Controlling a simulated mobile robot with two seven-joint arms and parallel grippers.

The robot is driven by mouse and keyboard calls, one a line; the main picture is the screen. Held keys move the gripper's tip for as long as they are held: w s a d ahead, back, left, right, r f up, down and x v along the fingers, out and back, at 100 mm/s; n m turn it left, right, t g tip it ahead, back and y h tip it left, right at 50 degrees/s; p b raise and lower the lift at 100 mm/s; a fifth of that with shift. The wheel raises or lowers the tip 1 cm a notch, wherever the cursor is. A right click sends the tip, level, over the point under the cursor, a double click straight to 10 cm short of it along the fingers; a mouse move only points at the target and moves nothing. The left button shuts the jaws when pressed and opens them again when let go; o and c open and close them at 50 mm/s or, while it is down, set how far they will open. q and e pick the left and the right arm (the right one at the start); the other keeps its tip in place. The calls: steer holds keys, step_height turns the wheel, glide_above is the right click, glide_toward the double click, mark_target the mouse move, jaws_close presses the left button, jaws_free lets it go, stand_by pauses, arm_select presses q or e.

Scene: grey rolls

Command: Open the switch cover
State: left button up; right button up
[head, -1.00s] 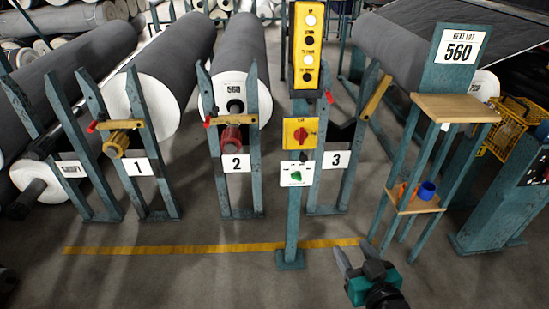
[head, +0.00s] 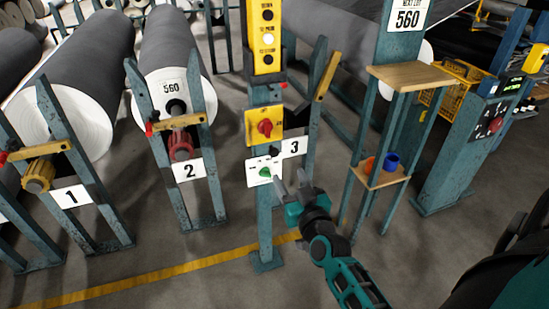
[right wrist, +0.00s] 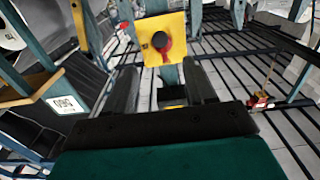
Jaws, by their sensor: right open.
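A teal post (head: 264,220) carries a yellow push-button box (head: 265,12) at its top. Below it is a yellow plate with a red rotary switch (head: 265,128), and lower a white plate with a green knob (head: 265,172). I cannot make out a separate cover on either switch. My right gripper (head: 289,184) is open and empty, its fingertips just right of the white plate and apparently close to it. In the right wrist view the yellow plate (right wrist: 178,24) with its red switch shows beyond the open fingers (right wrist: 162,88). My left gripper is not in view.
Roll stands marked 1, 2 and 3 flank the post, with large grey rolls (head: 172,45) behind. To the right is a stand with a wooden shelf (head: 410,77) and a lower shelf holding a blue cup (head: 391,161). A yellow floor line (head: 180,272) crosses bare floor.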

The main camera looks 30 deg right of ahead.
mark_target(275, 154)
steer(key=b+x, duration=0.1)
steer(key=x, duration=0.8)
steer(key=shift+w+b, duration=0.3)
steer(key=shift+c, duration=0.3)
steer(key=c, duration=0.3)
jaws_close()
